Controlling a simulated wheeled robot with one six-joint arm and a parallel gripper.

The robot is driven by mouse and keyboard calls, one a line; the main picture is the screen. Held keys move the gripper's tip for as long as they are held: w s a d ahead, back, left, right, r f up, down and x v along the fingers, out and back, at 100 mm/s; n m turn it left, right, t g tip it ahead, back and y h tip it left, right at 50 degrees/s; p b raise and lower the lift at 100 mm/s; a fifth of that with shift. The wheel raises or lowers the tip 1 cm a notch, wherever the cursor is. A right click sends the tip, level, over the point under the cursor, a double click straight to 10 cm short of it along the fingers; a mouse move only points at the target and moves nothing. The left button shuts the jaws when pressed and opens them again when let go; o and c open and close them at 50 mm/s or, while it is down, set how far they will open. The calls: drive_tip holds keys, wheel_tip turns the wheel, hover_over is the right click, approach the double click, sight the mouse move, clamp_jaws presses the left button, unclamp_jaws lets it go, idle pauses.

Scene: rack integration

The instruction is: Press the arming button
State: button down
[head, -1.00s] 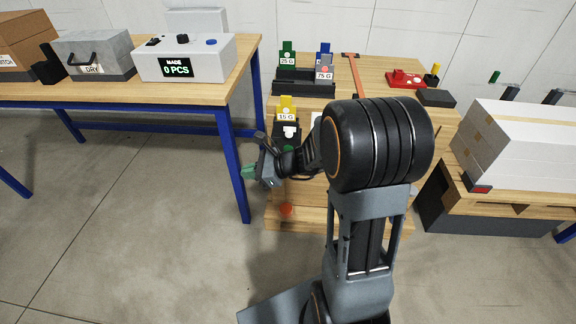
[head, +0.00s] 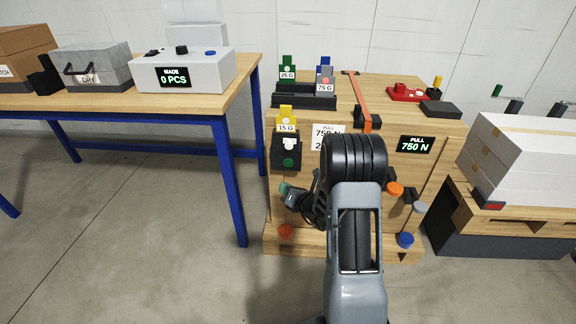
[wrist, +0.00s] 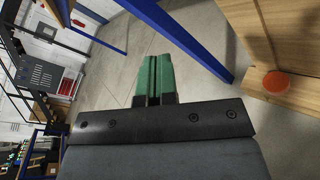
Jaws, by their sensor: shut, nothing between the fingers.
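Several buttons show in the head view, and none is labelled as the arming button. An orange-red button (head: 286,231) sits low on the left of the wooden cabinet front; it also shows in the wrist view (wrist: 276,82). On the right are an orange button (head: 395,188), a grey button (head: 420,207) and a blue button (head: 406,240). A green button (head: 288,162) is on a black block below the yellow 15 G tab. My gripper (head: 283,187) is shut and empty, left of the cabinet front and above the orange-red button. Its green fingertips (wrist: 154,80) touch no button.
A blue-legged table (head: 240,190) stands left, a pallet of white boxes (head: 520,150) right. Floor between table and cabinet is clear.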

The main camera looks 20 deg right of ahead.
drive_tip(key=w+d, duration=0.4)
drive_tip(key=w, duration=0.3)
drive_tip(key=shift+w+d+b, duration=0.15)
drive_tip(key=shift+w+b, duration=0.15)
drive_tip(key=shift+b, duration=0.05)
drive_tip(key=shift+w+d, duration=0.45)
drive_tip(key=shift+w, duration=0.25)
idle(2.9)
drive_tip(key=shift+s+a, duration=0.1)
drive_tip(key=shift+s, duration=0.05)
drive_tip(key=shift+s+a, duration=0.3)
drive_tip(key=shift+s, duration=0.2)
idle(0.4)
drive_tip(key=s, duration=0.1)
drive_tip(key=s+a, duration=0.1)
drive_tip(key=s, duration=0.1)
drive_tip(key=s+a, duration=0.1)
drive_tip(key=shift+s+a, duration=0.2)
drive_tip(key=shift+a, duration=0.05)
idle(0.9)
